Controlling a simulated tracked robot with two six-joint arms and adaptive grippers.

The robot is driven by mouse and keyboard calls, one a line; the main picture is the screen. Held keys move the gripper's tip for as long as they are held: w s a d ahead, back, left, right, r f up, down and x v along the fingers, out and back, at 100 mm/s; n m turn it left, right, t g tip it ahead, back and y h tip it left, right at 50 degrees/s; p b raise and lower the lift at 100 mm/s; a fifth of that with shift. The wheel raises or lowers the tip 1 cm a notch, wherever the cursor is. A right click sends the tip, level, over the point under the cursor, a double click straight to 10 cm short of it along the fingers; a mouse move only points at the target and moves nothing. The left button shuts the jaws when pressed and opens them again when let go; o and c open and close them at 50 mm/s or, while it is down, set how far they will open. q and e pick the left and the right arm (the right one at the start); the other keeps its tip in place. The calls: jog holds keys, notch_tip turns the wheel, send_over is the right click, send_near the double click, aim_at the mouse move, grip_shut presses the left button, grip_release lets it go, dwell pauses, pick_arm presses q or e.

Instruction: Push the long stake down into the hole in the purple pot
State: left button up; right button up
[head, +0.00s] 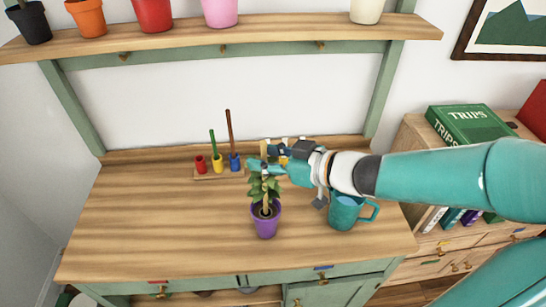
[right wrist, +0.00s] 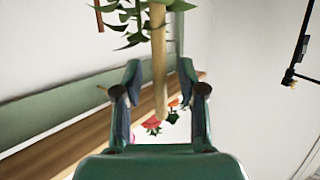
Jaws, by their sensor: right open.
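The purple pot (head: 266,225) stands upright on the wooden desktop near its middle and holds a green leafy plant (head: 262,188). The long tan stake (right wrist: 159,75) shows in the right wrist view, with leaves around its upper part in that picture and a rounded end between my fingers. In the head view my gripper and the leaves hide much of the stake, and the pot's hole cannot be made out. My right gripper (head: 268,165) is open above the plant. In the right wrist view its fingers (right wrist: 160,85) stand apart on either side of the stake. My left gripper is not in view.
A teal mug (head: 343,212) stands right of the pot, below my right arm. A small rack (head: 207,175) with red, yellow and blue holders and upright rods stands behind left. Several pots line the shelf (head: 180,42) above. The desktop's left side is clear.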

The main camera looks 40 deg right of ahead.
jog(key=v, duration=1.2)
jog(key=shift+f, duration=0.15)
dwell(0.4)
